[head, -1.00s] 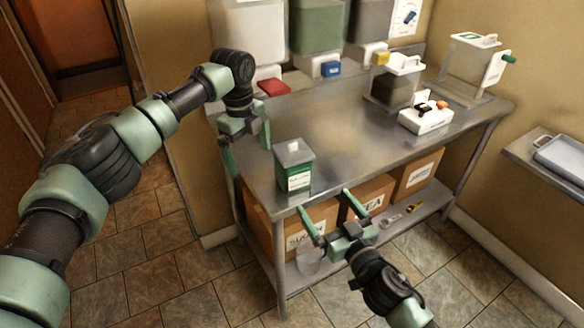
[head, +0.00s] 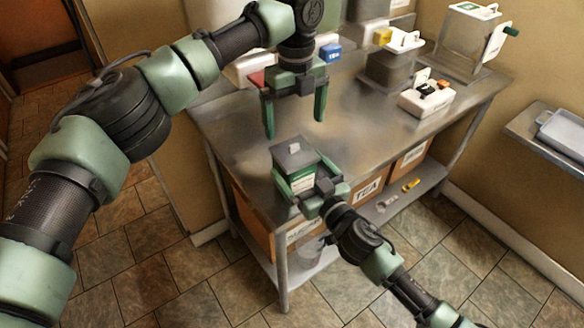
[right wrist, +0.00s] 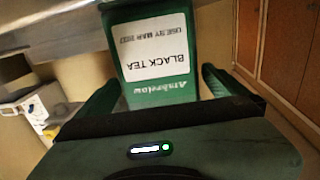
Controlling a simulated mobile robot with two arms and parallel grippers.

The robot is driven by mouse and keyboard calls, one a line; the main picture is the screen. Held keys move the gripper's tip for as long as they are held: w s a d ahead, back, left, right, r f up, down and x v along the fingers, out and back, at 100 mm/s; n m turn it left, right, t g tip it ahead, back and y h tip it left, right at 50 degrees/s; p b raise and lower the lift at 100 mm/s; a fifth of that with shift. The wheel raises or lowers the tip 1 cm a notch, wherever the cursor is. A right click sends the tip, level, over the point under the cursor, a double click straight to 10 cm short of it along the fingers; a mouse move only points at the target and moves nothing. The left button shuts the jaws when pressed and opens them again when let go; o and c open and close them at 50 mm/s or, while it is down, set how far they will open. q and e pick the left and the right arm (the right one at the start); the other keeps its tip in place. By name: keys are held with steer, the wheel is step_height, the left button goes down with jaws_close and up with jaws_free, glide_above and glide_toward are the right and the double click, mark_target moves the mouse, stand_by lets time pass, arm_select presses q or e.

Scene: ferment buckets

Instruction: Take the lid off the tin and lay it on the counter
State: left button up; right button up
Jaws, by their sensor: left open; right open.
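The tin is a green box with a white label (head: 302,183) and a grey lid (head: 292,154) with a small knob on top. It stands upright near the front edge of the steel counter (head: 235,125), lid on. In the right wrist view the tin (right wrist: 188,82) shows an upside-down "BLACK TEA" label. My right gripper (head: 302,178) is open at the tin's front, with a finger on each side; contact cannot be told. My left gripper (head: 294,127) is open and empty, pointing down above and slightly behind the lid.
A white device (head: 426,99) with dark and orange parts and a clear bin (head: 470,40) stand at the counter's right. A red item (head: 257,79) lies at the back left. The counter's middle is bare.

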steer(key=x, duration=0.5)
steer(key=shift+w+a, duration=0.15)
steer(key=shift+w, duration=0.15)
steer(key=c, duration=2.1)
arm_select(q)
steer(key=s+d+f+t+y, duration=0.3)
steer(key=s+t+y, duration=0.1)
steer(key=s+y, duration=0.15)
steer(key=t+y, duration=0.2)
steer(key=t, duration=0.5)
glide_toward(295, 148)
steer(key=shift+h, duration=0.25)
steer(key=x, duration=1)
steer(key=shift+w+a, duration=0.2)
steer(key=shift+a, duration=0.05)
